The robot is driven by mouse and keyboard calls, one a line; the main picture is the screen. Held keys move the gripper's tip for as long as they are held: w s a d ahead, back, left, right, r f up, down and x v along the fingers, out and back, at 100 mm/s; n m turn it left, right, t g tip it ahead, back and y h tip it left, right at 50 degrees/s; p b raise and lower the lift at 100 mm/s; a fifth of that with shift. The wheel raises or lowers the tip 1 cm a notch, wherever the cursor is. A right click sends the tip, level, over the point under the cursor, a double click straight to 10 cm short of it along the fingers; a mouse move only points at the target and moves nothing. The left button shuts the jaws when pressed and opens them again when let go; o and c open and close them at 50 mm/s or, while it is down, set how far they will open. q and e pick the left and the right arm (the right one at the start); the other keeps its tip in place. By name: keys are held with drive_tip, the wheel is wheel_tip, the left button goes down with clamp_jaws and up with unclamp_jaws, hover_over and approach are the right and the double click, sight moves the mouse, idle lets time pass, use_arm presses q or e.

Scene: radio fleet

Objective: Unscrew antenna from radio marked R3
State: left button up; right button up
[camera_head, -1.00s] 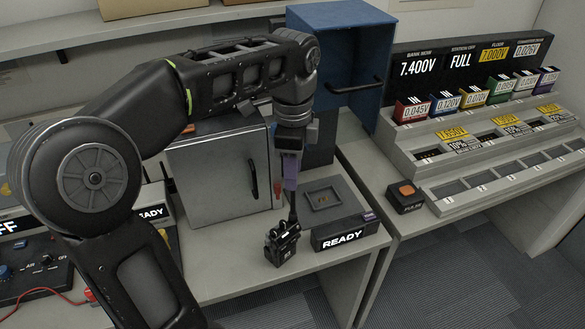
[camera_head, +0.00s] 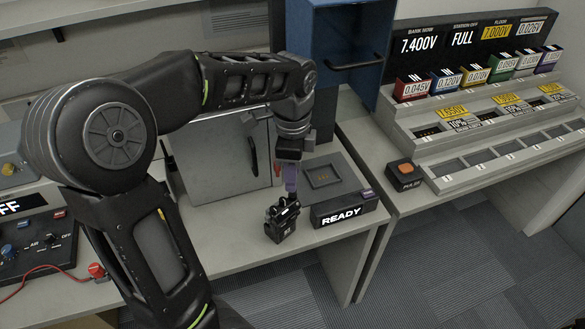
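A small black radio (camera_head: 281,222) stands upright on the grey bench, just left of the box marked READY. Its marking is too small to read. My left gripper (camera_head: 291,182) points down right above the top of the radio, with its purplish finger part close to the radio's top. The antenna cannot be made out apart from the gripper, and I cannot tell whether the fingers are shut on it. My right gripper is not in view.
The READY box (camera_head: 343,208) has a grey tray (camera_head: 323,177) behind it. A grey cabinet (camera_head: 222,165) stands behind my arm, with a blue open-fronted box (camera_head: 345,50) beyond. An orange-button box (camera_head: 404,176) and a battery rack (camera_head: 490,130) are at right.

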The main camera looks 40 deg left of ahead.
use_arm(q)
drive_tip(key=shift+c, duration=0.6)
clamp_jaws()
drive_tip(key=shift+n, duration=0.4)
drive_tip(key=shift+c, duration=2.3)
unclamp_jaws()
drive_tip(key=shift+n, duration=0.5)
drive_tip(key=o, duration=0.5)
drive_tip(key=shift+o, duration=0.2)
drive_tip(key=shift+r, duration=0.1)
